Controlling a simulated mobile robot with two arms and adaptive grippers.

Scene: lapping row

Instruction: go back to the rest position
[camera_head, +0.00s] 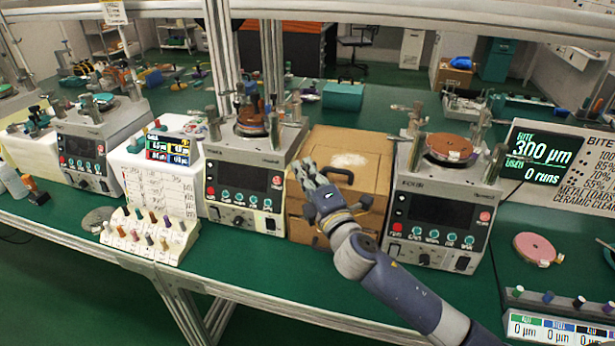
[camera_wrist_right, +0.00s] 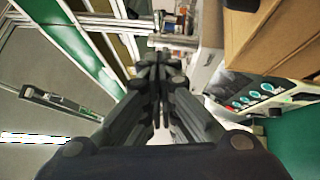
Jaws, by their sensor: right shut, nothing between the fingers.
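My right gripper (camera_head: 308,172) is shut and empty. In the head view it is raised in front of the wooden box (camera_head: 350,165), with my arm coming in from the lower right. In the right wrist view the closed fingers (camera_wrist_right: 160,75) meet at the middle with nothing between them. My left gripper does not show in the head view.
A lapping machine (camera_head: 245,185) stands left of the box, and another (camera_head: 440,205) stands right of it. A rack of small coloured pegs (camera_head: 150,238) sits near the front edge. A pink disc (camera_head: 537,248) lies at right. The green bench strip (camera_head: 270,268) in front is clear.

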